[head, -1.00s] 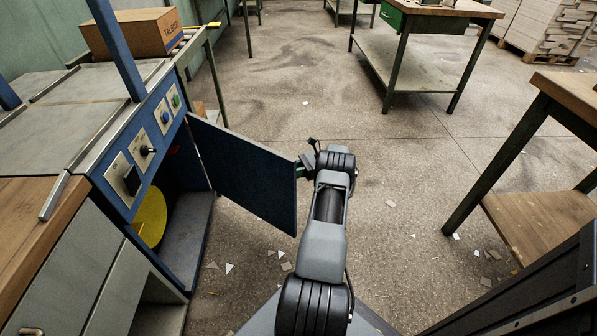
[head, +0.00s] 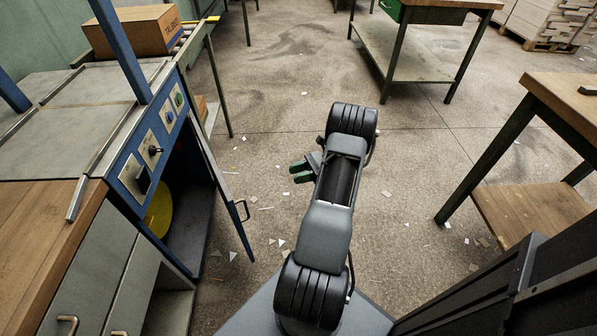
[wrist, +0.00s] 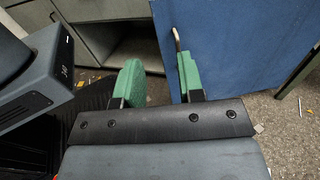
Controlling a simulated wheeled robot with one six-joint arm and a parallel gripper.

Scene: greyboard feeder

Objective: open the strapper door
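The strapper's blue door (head: 207,165) stands part open in the head view, seen nearly edge-on, with its metal handle (head: 242,210) on the outer side. The interior and a yellow disc (head: 158,212) show behind it. My gripper (head: 297,172) is to the right of the door, clear of the handle, with its green fingers apart and empty. In the wrist view the door (wrist: 235,45) fills the upper right, and the handle (wrist: 177,38) shows beyond the right finger of my gripper (wrist: 160,82).
The strapper's control panel (head: 155,140) is above the opening. A wooden bench (head: 560,110) stands at the right and a green-drawer table (head: 420,65) at the back. A carton (head: 135,32) sits behind the strapper. The middle floor is open, with paper scraps.

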